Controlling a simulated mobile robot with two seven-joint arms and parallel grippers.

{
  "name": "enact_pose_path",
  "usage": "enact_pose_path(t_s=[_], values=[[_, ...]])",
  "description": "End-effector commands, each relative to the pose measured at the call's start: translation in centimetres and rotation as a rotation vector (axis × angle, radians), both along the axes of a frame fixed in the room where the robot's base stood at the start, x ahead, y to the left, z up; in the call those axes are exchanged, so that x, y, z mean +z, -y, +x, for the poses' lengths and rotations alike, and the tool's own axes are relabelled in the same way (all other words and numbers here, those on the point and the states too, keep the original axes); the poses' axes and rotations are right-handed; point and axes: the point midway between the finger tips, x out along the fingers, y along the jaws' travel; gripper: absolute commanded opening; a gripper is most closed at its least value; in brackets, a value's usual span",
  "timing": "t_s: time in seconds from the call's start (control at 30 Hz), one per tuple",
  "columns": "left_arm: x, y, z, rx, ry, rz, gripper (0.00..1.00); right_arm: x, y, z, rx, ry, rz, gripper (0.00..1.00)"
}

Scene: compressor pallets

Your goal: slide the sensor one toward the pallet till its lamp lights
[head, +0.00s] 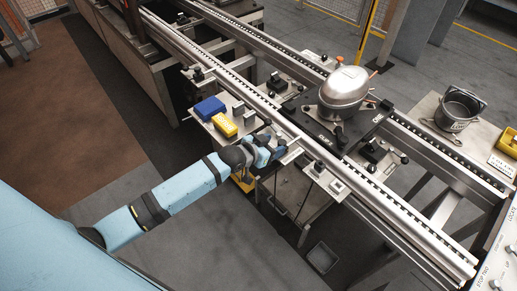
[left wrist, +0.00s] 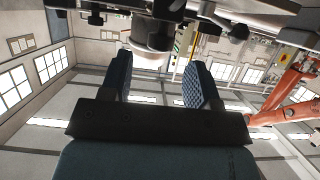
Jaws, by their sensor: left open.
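A silver compressor (head: 344,90) stands on a black pallet (head: 321,128) that sits across the rails. A small bracket with a black knob (head: 318,168) and a grey block (head: 338,186) sit along the near rail, right of my left gripper; I cannot tell which part is sensor one. No lit lamp can be made out. My left gripper (head: 279,148) is beside the near rail, just in front of the pallet. In the left wrist view its two fingers (left wrist: 160,82) are apart with nothing clearly held between them. My right gripper is not in view.
A blue box (head: 209,107) and a yellow box (head: 225,125) lie on a side shelf left of my gripper. The near rail (head: 378,200) runs diagonally past it. A grey pot (head: 459,109) stands on a surface at the right. The floor in front is mostly clear.

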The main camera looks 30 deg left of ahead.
Motion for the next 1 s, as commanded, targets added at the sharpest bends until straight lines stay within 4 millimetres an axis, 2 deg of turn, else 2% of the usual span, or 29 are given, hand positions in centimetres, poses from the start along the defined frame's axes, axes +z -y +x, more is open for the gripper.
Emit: enact_pose_path(t_s=[0.03,0.2,0.4,1.0], values=[[0.4,-0.5,-1.2,0.000,-0.001,0.001,0.56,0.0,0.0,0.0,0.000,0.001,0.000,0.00],[1.7,-1.7,-4.0,0.000,-0.001,0.001,0.56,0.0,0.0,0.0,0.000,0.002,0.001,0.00],[2.6,-2.5,-5.7,0.000,0.000,0.001,0.56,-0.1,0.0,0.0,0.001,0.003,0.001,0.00],[2.7,-2.6,-6.1,0.000,-0.001,0.000,0.56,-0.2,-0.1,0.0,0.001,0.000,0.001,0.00]])
